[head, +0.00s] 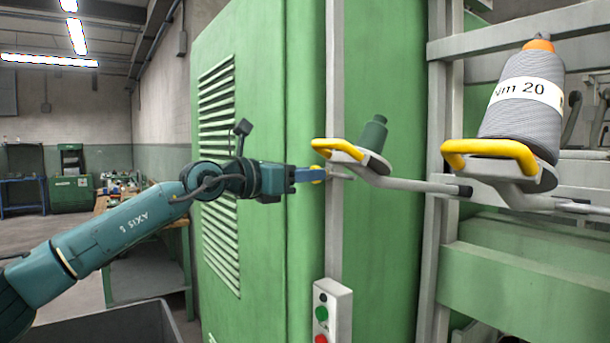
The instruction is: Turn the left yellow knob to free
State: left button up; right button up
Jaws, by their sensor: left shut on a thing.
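The left yellow knob (317,169) is a small yellow piece at the front edge of the green machine cabinet, below the left yellow handle. My left gripper (322,176) reaches in from the left and is shut on this knob. The fingers hide most of the knob, so its turn position cannot be told. My right gripper is not in view.
A yellow handle (338,147) sits on a bracket with a dark green cone (373,135). Another yellow handle (489,152) is beside a grey yarn spool (522,100). A button box (331,315) is below. A workbench (149,255) stands behind my left arm.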

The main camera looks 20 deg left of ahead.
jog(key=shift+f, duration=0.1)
pick_arm(q)
jog(key=shift+s+d+f+m+b, duration=0.1)
jog(key=shift+m+b, duration=0.85)
jog(key=shift+m, duration=3.45)
jog(key=shift+f+m+b, duration=0.1)
jog(key=shift+m+b, duration=0.8)
jog(key=shift+m, duration=3.5)
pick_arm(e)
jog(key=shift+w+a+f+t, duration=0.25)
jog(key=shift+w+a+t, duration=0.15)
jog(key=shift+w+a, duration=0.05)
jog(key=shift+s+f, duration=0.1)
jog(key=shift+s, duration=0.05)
pick_arm(q)
jog(key=o, duration=0.6)
jog(key=shift+o, duration=0.3)
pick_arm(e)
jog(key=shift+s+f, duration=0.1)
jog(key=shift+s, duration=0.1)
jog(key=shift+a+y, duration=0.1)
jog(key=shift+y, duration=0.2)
